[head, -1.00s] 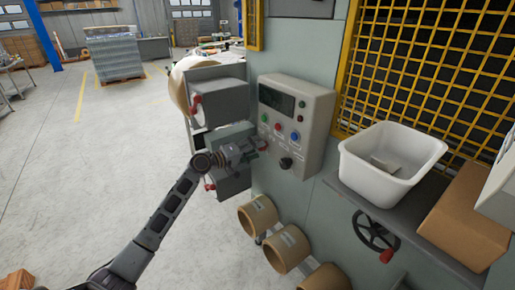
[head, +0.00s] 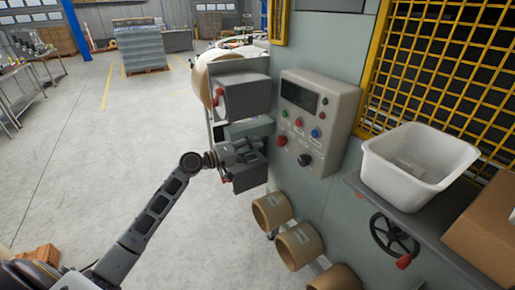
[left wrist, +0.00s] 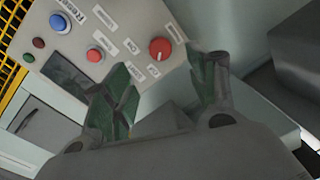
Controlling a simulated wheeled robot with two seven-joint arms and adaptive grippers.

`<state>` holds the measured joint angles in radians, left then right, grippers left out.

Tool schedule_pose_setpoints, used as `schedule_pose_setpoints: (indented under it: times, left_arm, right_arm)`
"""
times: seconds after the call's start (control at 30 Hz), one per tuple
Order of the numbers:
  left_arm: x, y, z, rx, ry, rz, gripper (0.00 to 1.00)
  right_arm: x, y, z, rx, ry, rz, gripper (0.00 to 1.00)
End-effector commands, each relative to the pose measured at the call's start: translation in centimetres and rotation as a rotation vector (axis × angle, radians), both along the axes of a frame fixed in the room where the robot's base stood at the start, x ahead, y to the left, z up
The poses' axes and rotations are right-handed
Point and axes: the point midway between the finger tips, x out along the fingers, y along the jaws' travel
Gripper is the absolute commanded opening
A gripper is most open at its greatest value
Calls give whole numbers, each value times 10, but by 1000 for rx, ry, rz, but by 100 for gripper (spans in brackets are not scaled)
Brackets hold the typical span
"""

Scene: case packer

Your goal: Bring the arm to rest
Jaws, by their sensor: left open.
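My left arm reaches in from the lower left of the head view. My left gripper (head: 245,156) is open and empty, to the left of the grey control panel (head: 318,92), with a gap between them. In the left wrist view the two green-padded fingers (left wrist: 165,78) stand apart. Beyond them is the panel face with a red knob (left wrist: 160,48), a blue button (left wrist: 60,23) and other buttons. The fingers appear clear of the panel, though exact depth is hard to tell. My right gripper is not in view.
Grey boxes with red handles (head: 243,95) stand behind the gripper. Cardboard rolls (head: 272,211) sit below the panel. A white bin (head: 418,180), a handwheel (head: 392,236) and a cardboard box (head: 485,230) are at right. Open floor (head: 90,150) lies to the left.

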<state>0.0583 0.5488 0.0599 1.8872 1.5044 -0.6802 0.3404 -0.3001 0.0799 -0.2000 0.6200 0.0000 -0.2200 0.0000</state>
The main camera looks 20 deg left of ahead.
Motion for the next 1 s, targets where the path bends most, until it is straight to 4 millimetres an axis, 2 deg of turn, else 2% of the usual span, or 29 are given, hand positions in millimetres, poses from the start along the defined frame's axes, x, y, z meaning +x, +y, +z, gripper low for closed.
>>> schedule_pose_setpoints:
  times: [0.2, 0.77, 0.87, 1.0]
  left_arm:
    - [-6, 4, 0, 1, 1, -1, 58]
    - [-5, 5, -1, 2, 3, 1, 58]
    - [-3, 7, -10, 9, 11, 12, 58]
    - [2, 16, -41, 35, 43, 46, 58]
  right_arm:
    - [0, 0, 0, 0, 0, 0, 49]
    - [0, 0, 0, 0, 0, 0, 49]
    - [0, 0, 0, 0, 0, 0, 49]
    - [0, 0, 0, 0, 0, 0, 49]
